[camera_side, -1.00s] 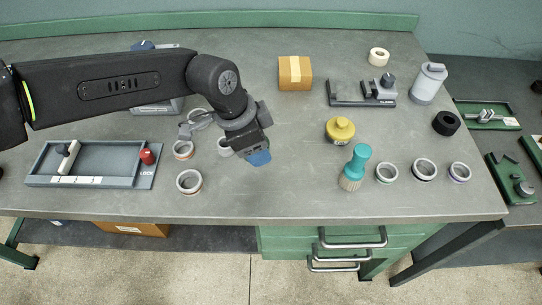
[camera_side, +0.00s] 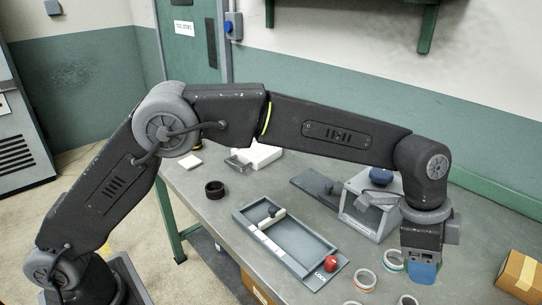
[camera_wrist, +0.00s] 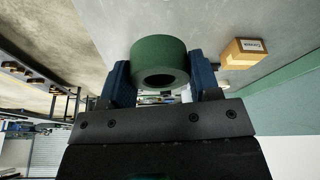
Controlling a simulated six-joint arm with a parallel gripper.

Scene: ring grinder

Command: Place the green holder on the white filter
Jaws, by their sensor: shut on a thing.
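The green holder (camera_wrist: 156,56) is a thick dark green ring with a round hole. In the wrist view it sits between the two blue fingertips of my gripper (camera_wrist: 160,80), which is shut on it. In the side view my gripper (camera_side: 422,268) points down at the lower right, and its blue fingers hide the holder.
A grey tray (camera_side: 318,277) with a red knob (camera_side: 332,264) lies left of the rings. Behind the gripper stands a grey machine with a blue knob (camera_side: 381,177). A cardboard box (camera_side: 520,277) is at the right. A black ring (camera_side: 215,189) lies near the bench's left end.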

